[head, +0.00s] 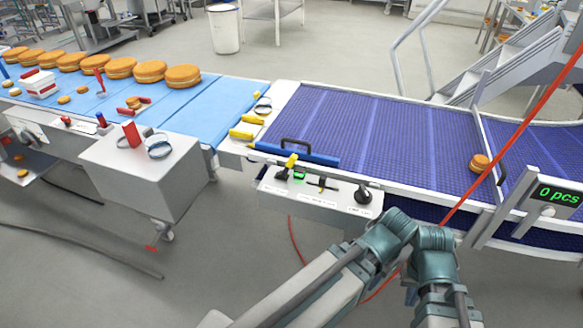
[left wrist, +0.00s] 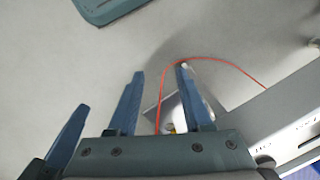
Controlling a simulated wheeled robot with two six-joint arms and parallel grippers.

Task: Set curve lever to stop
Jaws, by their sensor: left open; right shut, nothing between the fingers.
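A pale control box (head: 318,198) is fixed to the front side of the purple conveyor. On its top are a yellow-tipped lever (head: 291,162) beside a small green display (head: 299,176), a black lever (head: 322,184) and a black knob (head: 363,193). Their labels are too small to read, so I cannot tell which is the curve lever. My right gripper (head: 433,238) is right of and nearer than the box, shut and empty. In the left wrist view, my left gripper (left wrist: 160,76) is open and empty above the floor. Its fingers are not clear in the head view.
The purple belt (head: 370,130) carries one round (head: 480,162) at right, near a counter display (head: 559,195) reading 0 pcs. A blue belt (head: 215,112) with several filled rounds is at left. A grey cabinet (head: 150,165) stands before it. A red cord (head: 500,150) crosses the right side.

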